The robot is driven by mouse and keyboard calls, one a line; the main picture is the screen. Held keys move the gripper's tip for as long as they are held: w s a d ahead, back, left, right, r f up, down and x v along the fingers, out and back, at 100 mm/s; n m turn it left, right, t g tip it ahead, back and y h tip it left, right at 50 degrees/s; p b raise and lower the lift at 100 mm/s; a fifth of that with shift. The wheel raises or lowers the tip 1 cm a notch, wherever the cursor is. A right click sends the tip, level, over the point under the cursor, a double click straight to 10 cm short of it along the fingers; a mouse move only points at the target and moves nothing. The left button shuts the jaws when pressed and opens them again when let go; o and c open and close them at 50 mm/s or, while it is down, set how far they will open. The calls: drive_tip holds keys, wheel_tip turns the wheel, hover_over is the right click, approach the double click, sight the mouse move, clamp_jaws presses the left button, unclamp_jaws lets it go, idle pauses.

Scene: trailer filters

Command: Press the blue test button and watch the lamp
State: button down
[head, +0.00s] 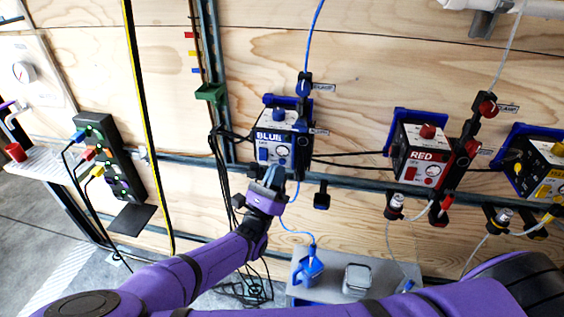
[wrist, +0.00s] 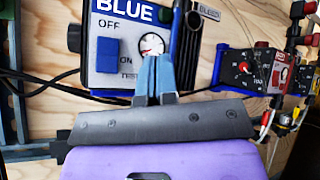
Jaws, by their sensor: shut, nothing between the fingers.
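The blue box (head: 264,153), marked BLUE, is mounted on the wooden wall. In the wrist view its front panel (wrist: 110,70) shows a blue rocker switch (wrist: 107,54) between OFF and ON, a TEST label and a round dial (wrist: 152,42). A blue dome (head: 279,115), perhaps the lamp, stands on top; I cannot tell whether it is lit. My gripper (head: 273,170) is shut and empty, in front of the box's lower part. In the wrist view its fingertips (wrist: 155,58) overlap the panel just under the dial. The test button is not visible, and contact cannot be told.
A red box (head: 411,153) and a yellow box (head: 540,180) hang to the right along the rail. A black power strip (head: 107,155) is at the left. A blue jug (head: 309,268) stands on a grey surface below. Cables hang nearby.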

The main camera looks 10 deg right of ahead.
drive_tip(key=shift+w, duration=0.15)
idle(0.3)
drive_tip(key=shift+w+d, duration=0.15)
drive_tip(key=shift+w, duration=0.15)
drive_tip(key=shift+w+d, duration=0.15)
drive_tip(key=shift+w, duration=0.15)
idle(0.7)
idle(0.3)
drive_tip(key=shift+s+a, duration=0.25)
drive_tip(key=shift+s, duration=0.5)
drive_tip(key=s, duration=0.1)
drive_tip(key=s+a, duration=0.1)
drive_tip(key=s, duration=0.2)
drive_tip(key=shift+s+a, duration=0.35)
drive_tip(key=shift+a, duration=0.05)
idle(0.6)
